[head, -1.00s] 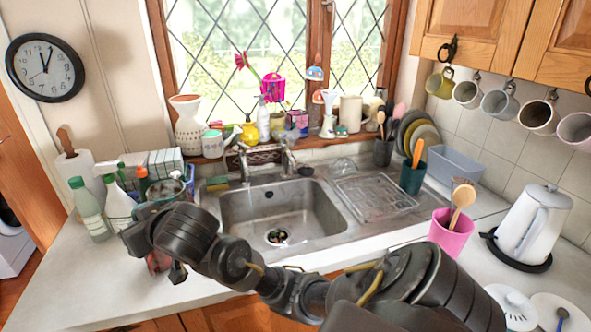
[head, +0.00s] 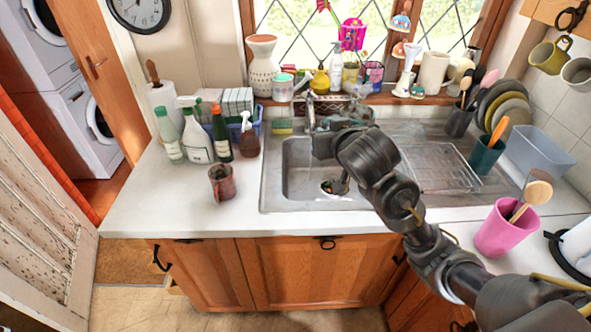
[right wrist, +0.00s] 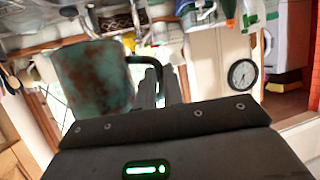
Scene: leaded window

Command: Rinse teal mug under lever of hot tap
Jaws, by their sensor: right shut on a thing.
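The teal mug (right wrist: 92,78), with brown stains on its side, shows large in the right wrist view. My right gripper (right wrist: 160,85) is shut on it at its dark handle. In the head view my right arm reaches from the lower right over the sink (head: 268,185), and its hand is close to the taps. The arm hides the mug's exact place relative to the taps. A metal tap (head: 311,110) stands at the back left of the sink; I cannot tell whether water runs. My left gripper is not in view.
A reddish-brown mug (head: 222,183) stands on the counter left of the sink, near several bottles (head: 197,138). The draining rack (head: 440,165) is to the right. A pink utensil pot (head: 497,232) stands at the front right.

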